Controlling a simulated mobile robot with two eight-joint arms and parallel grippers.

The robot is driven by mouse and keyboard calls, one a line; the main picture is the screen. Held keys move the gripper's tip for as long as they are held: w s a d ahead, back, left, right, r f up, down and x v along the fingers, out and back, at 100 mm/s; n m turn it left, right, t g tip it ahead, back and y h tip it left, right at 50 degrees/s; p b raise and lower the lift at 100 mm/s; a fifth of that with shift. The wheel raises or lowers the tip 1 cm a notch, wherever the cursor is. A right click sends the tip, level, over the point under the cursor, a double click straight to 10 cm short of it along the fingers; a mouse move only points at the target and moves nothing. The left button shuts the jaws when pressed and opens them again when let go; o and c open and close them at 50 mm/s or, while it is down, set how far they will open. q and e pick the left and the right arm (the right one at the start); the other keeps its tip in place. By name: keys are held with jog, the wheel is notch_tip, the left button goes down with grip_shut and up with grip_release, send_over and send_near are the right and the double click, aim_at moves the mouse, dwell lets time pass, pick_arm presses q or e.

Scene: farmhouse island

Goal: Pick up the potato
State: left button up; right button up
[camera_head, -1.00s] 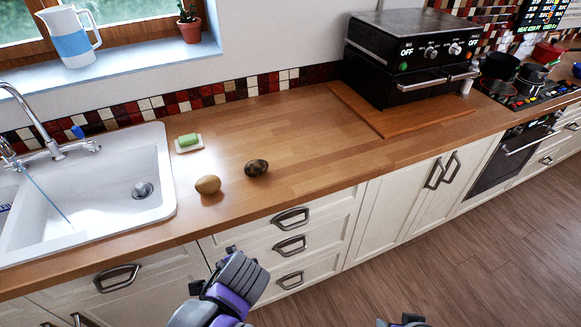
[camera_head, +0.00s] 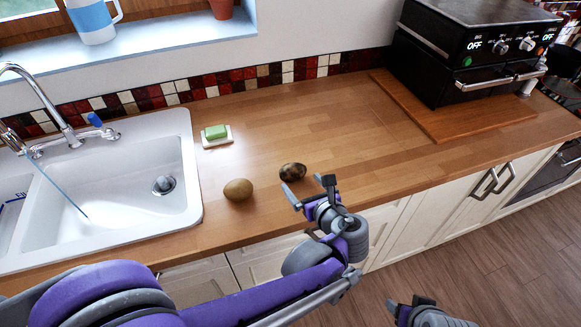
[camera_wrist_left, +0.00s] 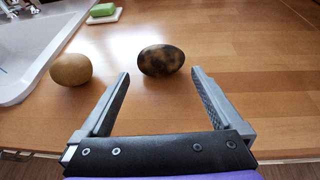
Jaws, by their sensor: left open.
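A plain light-brown potato (camera_head: 238,190) lies on the wooden counter near the sink; it also shows at left in the left wrist view (camera_wrist_left: 71,69). A darker, blotchy brown-black potato-like item (camera_head: 292,172) lies to its right. In the left wrist view this dark item (camera_wrist_left: 161,60) sits ahead of the gap between the fingertips. My left gripper (camera_head: 309,190) is open and empty at the counter's front edge, just short of the dark item. My right gripper (camera_head: 412,308) shows only partly at the bottom, away from the counter, its jaws unclear.
A white sink (camera_head: 187,205) with a running tap is at left. A green soap bar (camera_head: 215,132) on a small dish (camera_head: 217,142) lies behind the potatoes. A black oven (camera_head: 465,60) stands on a wooden board (camera_head: 440,118) at back right. The middle counter is clear.

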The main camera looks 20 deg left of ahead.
aim_at(296, 175)
pick_arm(q)
jog(key=x, duration=0.8)
jog(key=shift+w+f+p, duration=0.15)
jog(key=shift+w+p, duration=0.05)
jog(key=shift+p, duration=0.1)
jog(key=shift+s, duration=0.1)
jog(key=c, duration=1.1)
